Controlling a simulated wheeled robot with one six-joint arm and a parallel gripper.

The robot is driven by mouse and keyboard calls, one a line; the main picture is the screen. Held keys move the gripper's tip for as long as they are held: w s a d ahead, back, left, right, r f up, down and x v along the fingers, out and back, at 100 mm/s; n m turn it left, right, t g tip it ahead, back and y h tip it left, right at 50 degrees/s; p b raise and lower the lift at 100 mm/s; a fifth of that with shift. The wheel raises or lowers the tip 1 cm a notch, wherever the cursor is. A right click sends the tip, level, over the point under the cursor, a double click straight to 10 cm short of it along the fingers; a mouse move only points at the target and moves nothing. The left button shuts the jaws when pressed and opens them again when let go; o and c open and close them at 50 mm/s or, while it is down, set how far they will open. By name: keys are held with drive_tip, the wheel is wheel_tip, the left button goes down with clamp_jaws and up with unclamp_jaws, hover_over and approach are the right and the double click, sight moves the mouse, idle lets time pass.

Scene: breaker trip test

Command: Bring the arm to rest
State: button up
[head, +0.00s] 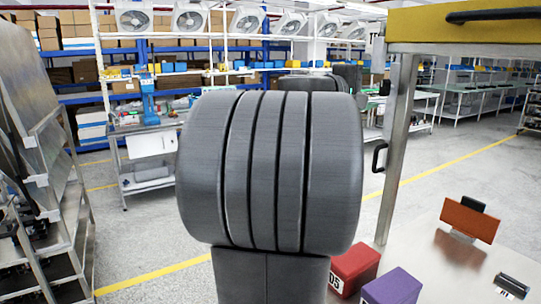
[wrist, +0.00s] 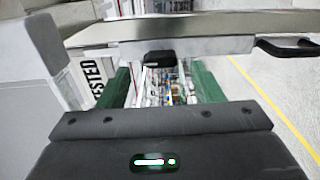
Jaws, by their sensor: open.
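My gripper (wrist: 160,82) shows in the wrist view, with its dark body across the bottom and a green finger on each side. The fingers stand apart, and I see nothing held between them. A small black piece (wrist: 160,59) shows beyond the fingers, against a pale horizontal edge; I cannot tell what it belongs to. In the head view my own large grey ribbed arm part fills the middle. The gripper itself does not show there.
In the head view, a pale bench (head: 440,262) at lower right holds a red box (head: 354,268), a purple box (head: 393,288), an orange-brown panel (head: 470,219) and a small black device (head: 512,286). A steel post (head: 398,150) stands close by. A metal rack (head: 45,150) is at left.

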sight(381, 88)
drive_tip(key=b+v, duration=0.2)
drive_tip(key=v, duration=0.8)
drive_tip(key=p+x, duration=0.3)
drive_tip(key=x, duration=1)
drive_tip(key=shift+w+d+r+p, duration=0.1)
drive_tip(key=shift+d+p, duration=0.2)
drive_tip(key=shift+w+d, duration=0.15)
drive_tip(key=shift+w, duration=0.05)
drive_tip(key=shift+s+m, duration=0.15)
drive_tip(key=shift+m, duration=0.85)
drive_tip(key=shift+m+p, duration=0.4)
drive_tip(key=shift+m, duration=0.6)
drive_tip(key=m+p, duration=0.1)
drive_tip(key=m, duration=0.2)
drive_tip(key=shift+p, duration=0.35)
drive_tip(key=shift+a+m, duration=0.25)
drive_tip(key=shift+m, duration=0.15)
drive_tip(key=b+v, duration=0.3)
drive_tip(key=v, duration=0.8)
